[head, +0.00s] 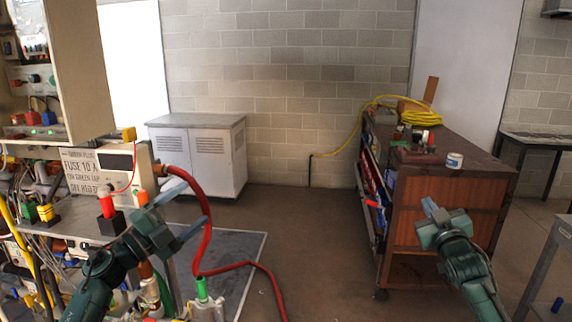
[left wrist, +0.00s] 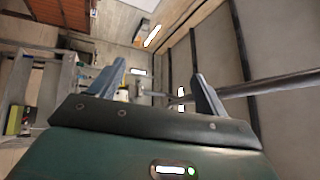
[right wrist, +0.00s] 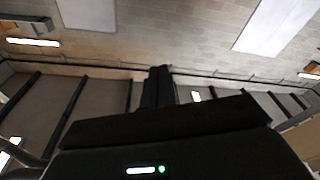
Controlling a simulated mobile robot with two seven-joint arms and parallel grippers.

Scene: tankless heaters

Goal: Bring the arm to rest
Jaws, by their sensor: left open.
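My left gripper (head: 190,207) is in front of the equipment bench at the left of the head view. Its two fingers are spread apart with nothing between them; the left wrist view (left wrist: 152,85) also shows the gap empty. A red hose passes close by the fingers in the head view; whether it touches them I cannot tell. My right gripper (head: 430,206) is raised in front of the brown cart at the right. In the right wrist view its fingers (right wrist: 158,72) are together, with nothing seen between them.
The red hose (head: 206,235) runs down to the floor. A labelled box (head: 122,168) and coloured connectors crowd the bench at left. The brown cart (head: 443,210) carries a yellow coiled hose (head: 420,117). A white cabinet (head: 208,160) stands by the wall. The middle floor (head: 315,225) is clear.

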